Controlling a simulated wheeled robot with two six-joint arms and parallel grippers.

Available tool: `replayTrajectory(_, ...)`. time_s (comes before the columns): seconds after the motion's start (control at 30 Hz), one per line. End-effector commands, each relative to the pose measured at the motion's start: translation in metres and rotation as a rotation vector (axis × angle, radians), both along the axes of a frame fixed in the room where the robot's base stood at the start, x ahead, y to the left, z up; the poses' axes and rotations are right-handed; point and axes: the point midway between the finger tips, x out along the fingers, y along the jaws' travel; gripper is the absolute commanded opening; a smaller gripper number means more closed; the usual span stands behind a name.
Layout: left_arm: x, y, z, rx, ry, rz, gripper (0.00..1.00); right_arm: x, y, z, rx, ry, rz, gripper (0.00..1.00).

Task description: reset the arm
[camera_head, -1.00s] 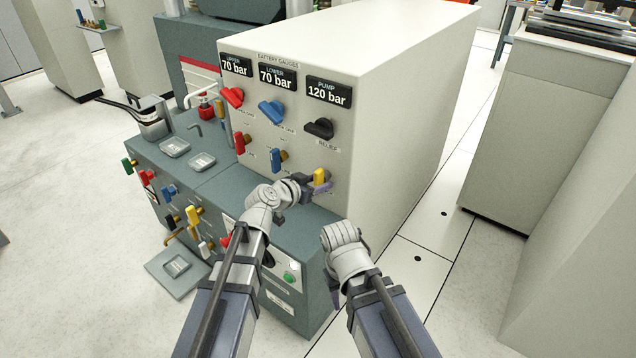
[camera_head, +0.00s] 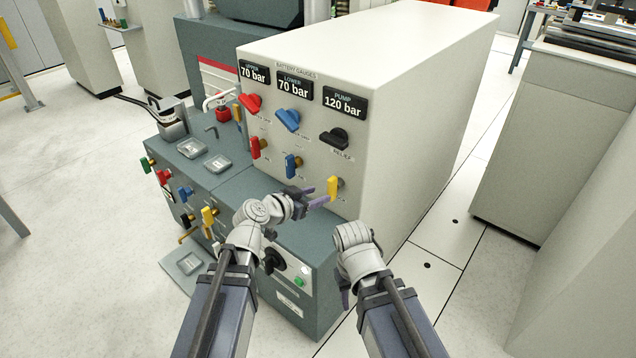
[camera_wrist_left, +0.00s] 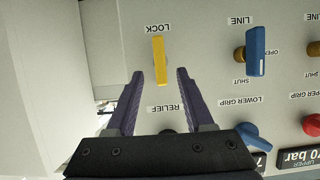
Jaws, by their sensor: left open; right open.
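My left gripper (camera_head: 318,192) is open and empty in front of the lower right of the console face, just left of the yellow LOCK lever (camera_head: 333,188) in the head view. In the left wrist view the yellow lever (camera_wrist_left: 160,60) stands in line between the two open purple fingers (camera_wrist_left: 158,80), touching neither in the picture. The lever hangs along the vertical of the panel. My right gripper (camera_head: 345,296) is low at the console's front right corner, mostly hidden behind its own wrist, and holds nothing that I can see.
The cream console (camera_head: 400,90) carries gauges, red and blue levers and a black RELIEF knob (camera_head: 334,138). A lower grey bench (camera_head: 240,190) with trays and coloured handles lies left. Open floor (camera_head: 440,235) runs right of the console, before a cream cabinet (camera_head: 535,140).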

Motion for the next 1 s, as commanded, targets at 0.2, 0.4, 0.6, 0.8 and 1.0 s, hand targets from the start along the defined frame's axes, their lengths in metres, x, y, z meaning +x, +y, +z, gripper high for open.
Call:
replayTrajectory(0.2,-0.007,-0.009,-0.007,0.009,0.037,-0.023,0.53,0.0,0.0,0.0,0.0,0.0,0.0,0.5)
replayTrajectory(0.4,-0.075,-0.05,-0.071,0.138,0.399,-0.13,0.53,0.0,0.0,0.0,0.0,0.0,0.0,0.5)
replayTrajectory(0.6,-0.15,-0.038,-0.123,0.37,0.794,-0.021,0.53,0.0,0.0,0.0,0.0,0.0,0.0,0.5)
replayTrajectory(0.8,-0.198,-0.004,-0.136,0.575,1.011,0.212,0.53,0.0,0.0,0.0,0.0,0.0,0.0,0.5)
replayTrajectory(1.0,-0.212,0.011,-0.1,0.644,1.067,0.331,0.53,0.0,0.0,0.034,0.0,0.0,0.0,0.5)
